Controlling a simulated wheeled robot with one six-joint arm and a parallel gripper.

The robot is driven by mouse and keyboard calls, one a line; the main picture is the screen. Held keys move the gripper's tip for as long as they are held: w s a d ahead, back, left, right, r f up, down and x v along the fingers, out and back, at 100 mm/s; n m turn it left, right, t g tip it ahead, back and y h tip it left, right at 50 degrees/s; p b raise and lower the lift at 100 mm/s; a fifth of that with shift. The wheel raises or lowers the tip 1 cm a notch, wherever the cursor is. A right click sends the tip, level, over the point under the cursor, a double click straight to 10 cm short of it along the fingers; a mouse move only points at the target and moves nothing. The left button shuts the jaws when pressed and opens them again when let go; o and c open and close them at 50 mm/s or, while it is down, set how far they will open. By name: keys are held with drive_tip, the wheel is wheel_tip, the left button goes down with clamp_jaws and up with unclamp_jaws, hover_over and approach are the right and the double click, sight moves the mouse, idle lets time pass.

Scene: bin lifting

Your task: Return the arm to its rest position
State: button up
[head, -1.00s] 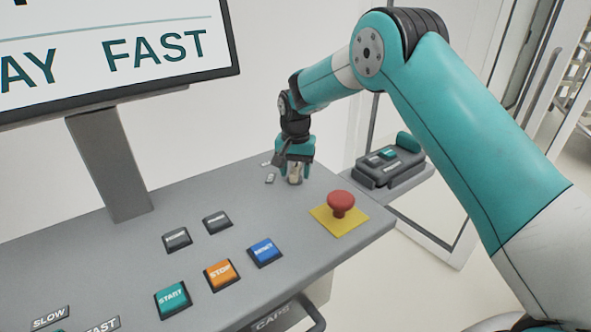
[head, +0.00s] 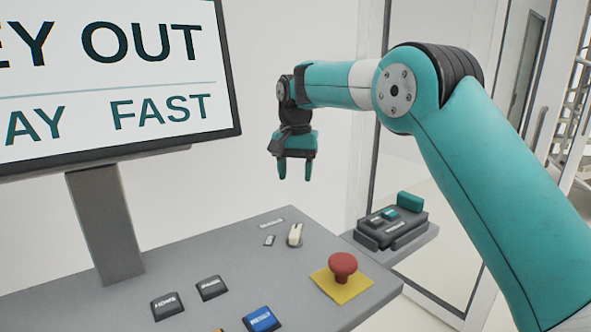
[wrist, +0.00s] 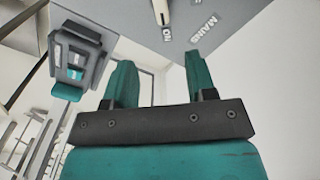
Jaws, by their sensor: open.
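My gripper (head: 295,170) hangs in the air above the back right of the grey console, fingers pointing down, open and empty. In the wrist view its two teal fingers (wrist: 158,85) are spread with nothing between them. Below it on the console is a small pale switch handle (head: 295,235), apart from the fingers. The handle also shows at the top of the wrist view (wrist: 161,12), near labels that read "ON" and "MAINS". My arm reaches in from the right, bent at the elbow.
The grey console (head: 205,262) carries a red mushroom button (head: 343,265) on a yellow plate, and dark and blue push buttons. A screen (head: 110,75) stands at left. A dark device (head: 391,228) sits on a side shelf at right. The air around the gripper is clear.

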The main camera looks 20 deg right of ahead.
drive_tip(key=shift+r, duration=0.6)
drive_tip(key=shift+s, duration=0.1)
drive_tip(key=s+a+f+n+y, duration=0.1)
drive_tip(key=s+n, duration=0.5)
drive_tip(key=s, duration=1.3)
drive_tip(key=s+a+f+n+y, duration=0.2)
drive_tip(key=s+n, duration=0.4)
drive_tip(key=s, duration=1.4)
drive_tip(key=shift+a+n+y, duration=0.4)
drive_tip(key=shift+a+y, duration=0.2)
drive_tip(key=shift+a, duration=0.3)
